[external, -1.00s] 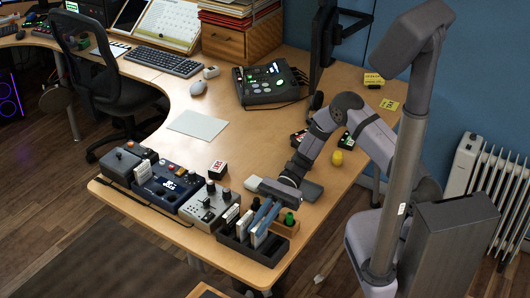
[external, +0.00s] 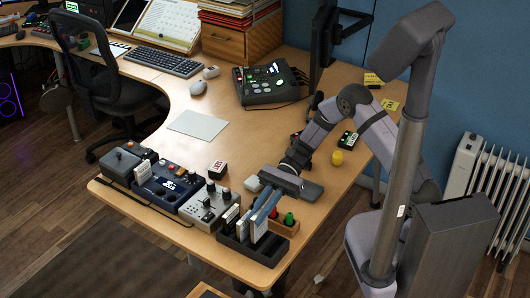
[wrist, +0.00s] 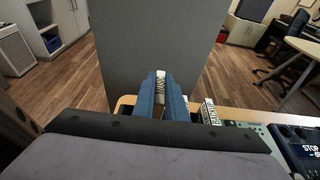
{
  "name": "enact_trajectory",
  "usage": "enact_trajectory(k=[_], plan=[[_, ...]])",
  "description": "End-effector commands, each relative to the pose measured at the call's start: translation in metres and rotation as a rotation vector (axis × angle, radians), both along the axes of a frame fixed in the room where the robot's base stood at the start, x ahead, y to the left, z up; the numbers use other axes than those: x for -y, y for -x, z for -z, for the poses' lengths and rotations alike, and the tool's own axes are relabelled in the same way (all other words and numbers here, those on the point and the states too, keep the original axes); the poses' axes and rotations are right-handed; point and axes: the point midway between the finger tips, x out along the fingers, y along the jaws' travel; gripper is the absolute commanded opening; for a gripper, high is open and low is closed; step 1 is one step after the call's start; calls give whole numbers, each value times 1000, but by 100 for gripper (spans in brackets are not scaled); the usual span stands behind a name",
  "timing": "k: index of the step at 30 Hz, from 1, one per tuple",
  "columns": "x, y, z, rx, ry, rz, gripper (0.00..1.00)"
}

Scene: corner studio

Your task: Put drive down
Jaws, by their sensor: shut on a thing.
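My gripper (external: 264,208) has its blue fingers pointing down over the black rack (external: 277,250) at the desk's front corner. The fingers are shut on a drive (external: 259,226), a pale, thin slab held upright. In the wrist view the gripper (wrist: 168,108) has the drive (wrist: 160,86) between its fingers, with only a narrow labelled edge showing. The drive is at the rack's slots; I cannot tell if its lower end is in a slot or just above. Another pale labelled slab (external: 230,217) stands in the rack's left part.
A wooden block (external: 284,228) with red and green pegs stands right behind the rack. Grey (external: 207,206) and blue (external: 166,187) control boxes line the front edge to the left. A yellow object (external: 337,158) stands farther back.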

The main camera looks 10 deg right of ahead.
Motion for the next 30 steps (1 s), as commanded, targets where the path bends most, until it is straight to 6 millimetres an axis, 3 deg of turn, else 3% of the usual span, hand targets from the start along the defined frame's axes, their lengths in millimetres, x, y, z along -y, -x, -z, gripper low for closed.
enact_trajectory(k=[6,13,23,30], plan=[[0,0,-31,3,-3,0,0],[0,0,-50,0,0,0,0],[3,-4,-50,-1,0,12,0],[25,-43,-36,1,-1,115,0]])
